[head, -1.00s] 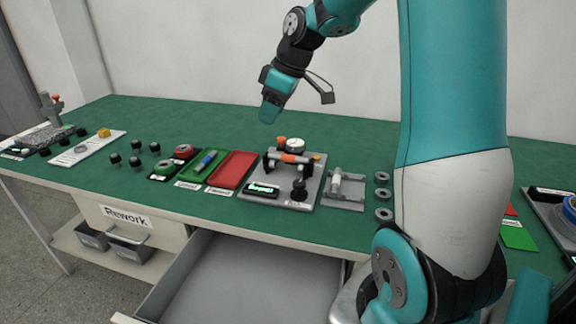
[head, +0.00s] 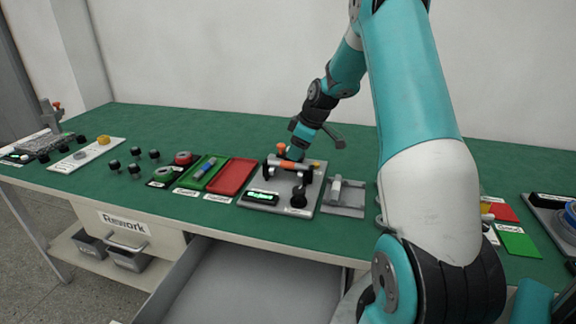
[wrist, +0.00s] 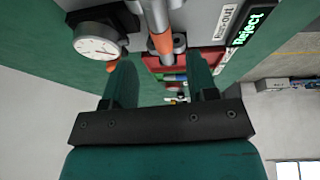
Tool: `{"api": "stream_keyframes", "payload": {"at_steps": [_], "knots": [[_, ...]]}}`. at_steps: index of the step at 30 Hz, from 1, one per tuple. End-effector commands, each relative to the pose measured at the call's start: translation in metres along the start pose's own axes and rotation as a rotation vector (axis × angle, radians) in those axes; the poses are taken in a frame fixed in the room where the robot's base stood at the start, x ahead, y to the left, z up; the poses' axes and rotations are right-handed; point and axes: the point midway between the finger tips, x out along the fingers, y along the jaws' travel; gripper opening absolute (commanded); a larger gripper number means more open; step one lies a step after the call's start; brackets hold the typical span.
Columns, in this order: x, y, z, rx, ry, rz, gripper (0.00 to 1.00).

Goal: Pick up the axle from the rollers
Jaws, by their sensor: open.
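The axle (head: 288,166), grey with an orange band, lies across the rollers of a grey gauge fixture (head: 270,182). In the wrist view the axle (wrist: 160,38) runs down from the top edge, its orange part between and beyond my fingertips. My gripper (head: 294,153) is just above and behind the axle, pointing down, and hides part of the fixture. In the wrist view my gripper (wrist: 161,72) is open, with nothing between its fingers. A round white dial gauge (wrist: 97,43) sits to the left of the axle there.
The fixture's display (wrist: 248,25) reads "Reject". A red tray (head: 232,174) and a green tray (head: 188,181) holding a blue part lie left of the fixture. A grey cradle (head: 344,208) stands to its right. An open drawer (head: 245,285) juts out below the table.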

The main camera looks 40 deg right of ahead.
Motion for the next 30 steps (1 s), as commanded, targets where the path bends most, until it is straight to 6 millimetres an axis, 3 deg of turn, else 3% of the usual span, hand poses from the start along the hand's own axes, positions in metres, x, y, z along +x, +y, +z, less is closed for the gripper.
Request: {"api": "stream_keyframes", "payload": {"at_steps": [12,20,27,30], "knots": [[0.05,-0.003,-0.001,-0.001,0.0,-0.001,0.53],[0.053,-0.003,-0.001,-0.001,0.0,0.0,0.53],[0.053,-0.003,-0.001,-0.001,0.0,0.0,0.0],[0.052,-0.002,-0.001,-0.001,0.001,0.001,0.0]]}}
